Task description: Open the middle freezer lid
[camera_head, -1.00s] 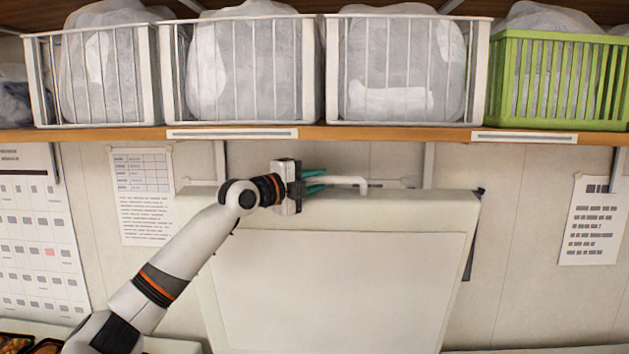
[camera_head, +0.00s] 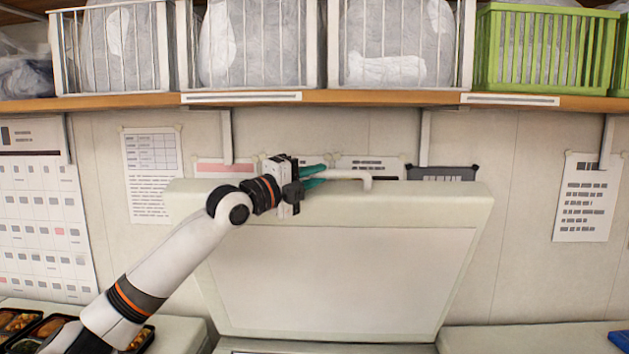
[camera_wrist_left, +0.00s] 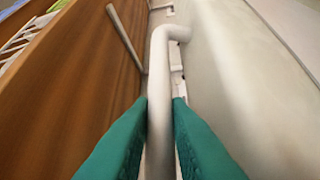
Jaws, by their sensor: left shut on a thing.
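The middle freezer lid (camera_head: 340,275) is raised and stands tilted up in front of the wall, its pale inner panel facing me. Its white bar handle (camera_head: 350,175) runs along the top edge, and the handle (camera_wrist_left: 161,75) also shows in the left wrist view. My left gripper (camera_head: 312,178) has its green fingers on either side of the handle and is shut on it; the fingers (camera_wrist_left: 160,115) flank the bar in the left wrist view. My right gripper is not in view.
A wooden shelf (camera_head: 360,97) with white baskets (camera_head: 250,50) and a green basket (camera_head: 545,50) runs above the lid. Bento trays (camera_head: 50,328) lie on the left freezer top (camera_head: 180,332). Papers hang on the wall behind.

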